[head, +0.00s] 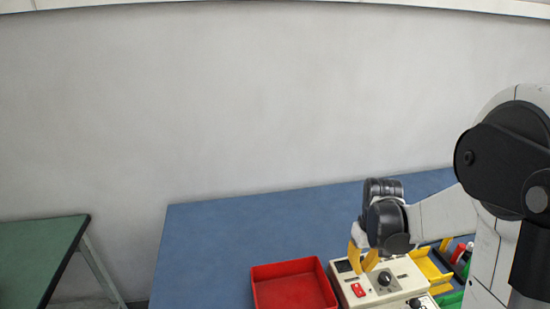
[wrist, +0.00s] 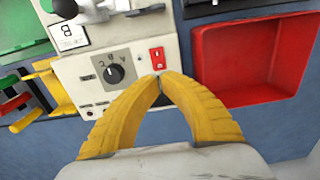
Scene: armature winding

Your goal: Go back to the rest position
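My gripper (head: 362,268) is over the cream control box, with its yellow fingers pointing down. In the wrist view the two fingertips (wrist: 162,75) meet with nothing visible between them. The cream control box (wrist: 130,60) has a black dial (wrist: 115,73) and a red rocker switch (wrist: 157,58). The fingertips appear right beside the red switch; I cannot tell whether they touch it. The head view also shows the switch (head: 358,290) and the dial (head: 385,278).
A red tray (head: 290,268) lies beside the box on the blue table (head: 220,245). A green table (head: 35,255) is at far left. The blue tabletop's left part is clear.

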